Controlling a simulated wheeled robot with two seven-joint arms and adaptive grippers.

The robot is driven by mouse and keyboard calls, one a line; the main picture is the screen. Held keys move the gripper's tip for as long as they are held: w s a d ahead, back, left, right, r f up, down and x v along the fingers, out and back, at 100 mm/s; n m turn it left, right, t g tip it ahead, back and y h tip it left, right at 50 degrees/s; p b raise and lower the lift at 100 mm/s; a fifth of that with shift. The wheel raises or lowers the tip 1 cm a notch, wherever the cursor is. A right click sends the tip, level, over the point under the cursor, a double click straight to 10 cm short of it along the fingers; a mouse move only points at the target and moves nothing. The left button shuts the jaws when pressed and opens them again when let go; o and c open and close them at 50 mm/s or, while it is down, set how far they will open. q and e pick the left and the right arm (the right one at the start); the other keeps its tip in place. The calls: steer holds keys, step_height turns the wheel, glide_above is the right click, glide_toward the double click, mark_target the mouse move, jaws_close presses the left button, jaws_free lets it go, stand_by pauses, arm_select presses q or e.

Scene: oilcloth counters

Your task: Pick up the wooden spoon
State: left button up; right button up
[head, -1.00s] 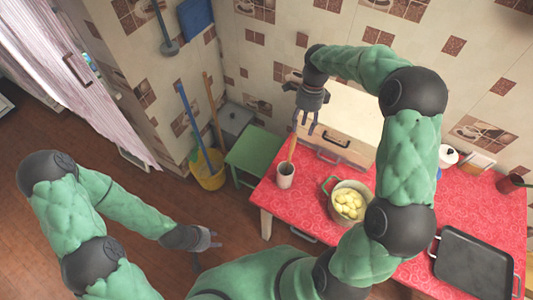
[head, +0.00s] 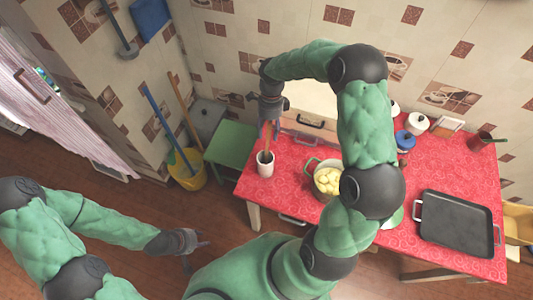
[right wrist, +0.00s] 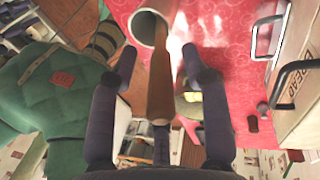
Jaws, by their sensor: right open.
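The wooden spoon (head: 267,143) stands in a white cup (head: 265,168) near the left end of the red counter, handle up and slightly tilted. My right gripper (head: 271,118) is right above the cup at the top of the spoon. In the right wrist view the spoon's handle (right wrist: 160,80) runs between the two open fingers, with a gap on each side, and goes into the cup (right wrist: 146,27). The spoon's lower end is hidden in the cup. My left gripper (head: 190,243) hangs low left of the counter, away from the spoon; its jaw opening is unclear.
A pot of potatoes (head: 326,182) stands right of the cup, partly behind my right arm. A bread box (right wrist: 300,70) is close behind. A black tray (head: 455,227) lies at the right. Several jars stand at the back. A green stool (head: 232,142) is left of the counter.

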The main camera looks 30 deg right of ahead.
steer(key=shift+x, duration=0.75)
steer(key=shift+c, duration=0.3)
jaws_close()
